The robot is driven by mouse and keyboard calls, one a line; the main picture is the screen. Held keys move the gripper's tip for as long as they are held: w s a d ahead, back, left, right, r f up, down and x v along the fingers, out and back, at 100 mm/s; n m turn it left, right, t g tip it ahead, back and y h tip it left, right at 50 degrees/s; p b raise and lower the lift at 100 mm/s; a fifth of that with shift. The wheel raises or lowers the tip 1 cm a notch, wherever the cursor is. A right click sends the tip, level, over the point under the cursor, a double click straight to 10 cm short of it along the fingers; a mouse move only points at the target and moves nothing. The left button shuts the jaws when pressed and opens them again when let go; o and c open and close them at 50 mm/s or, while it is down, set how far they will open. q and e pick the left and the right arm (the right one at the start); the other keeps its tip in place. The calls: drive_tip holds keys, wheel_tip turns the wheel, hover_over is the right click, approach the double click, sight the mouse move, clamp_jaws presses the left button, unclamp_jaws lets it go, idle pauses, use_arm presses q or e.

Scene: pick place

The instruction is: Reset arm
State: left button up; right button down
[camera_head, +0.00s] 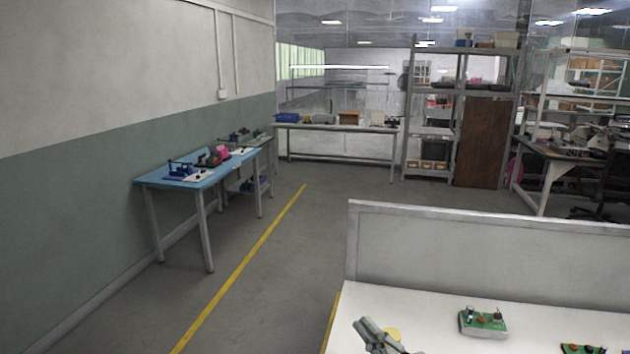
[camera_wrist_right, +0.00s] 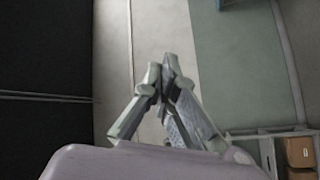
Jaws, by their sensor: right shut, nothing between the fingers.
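My right gripper (camera_head: 366,328) shows at the bottom of the head view, over the left end of the white table (camera_head: 420,313). In the right wrist view its two fingers (camera_wrist_right: 163,80) meet at the tips with nothing between them. Only the gripper's front part shows in the head view. My left gripper is in neither view.
A green circuit board (camera_head: 483,322) lies on the white table, with another (camera_head: 582,349) at the lower right. A round yellow thing (camera_head: 391,333) is beside my right gripper. A grey partition (camera_head: 480,248) stands behind the table. Open floor (camera_head: 290,270) lies to the left.

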drive_tip(key=s+d+f+m+g+h, duration=0.4)
drive_tip(key=s+d+f+m+h, duration=0.3)
drive_tip(key=d+f+m+h, duration=0.5)
drive_tip(key=s+a+f+m+g+y, duration=0.15)
drive_tip(key=s+f+g, duration=0.35)
drive_tip(key=s, duration=0.6)
drive_tip(key=s+f+m+g, duration=0.3)
drive_tip(key=s+f+g, duration=0.15)
drive_tip(key=s, duration=0.75)
wheel_tip(320, 180, down, 26)
drive_tip(key=g, duration=0.2)
drive_tip(key=s+d+f, duration=0.2)
drive_tip(key=s+f, duration=1.4)
drive_tip(key=s, duration=0.1)
drive_tip(key=shift+s+d+f+n+g, duration=0.2)
drive_tip(key=shift+s+d+n+g, duration=0.15)
drive_tip(key=shift+s+d+g, duration=0.1)
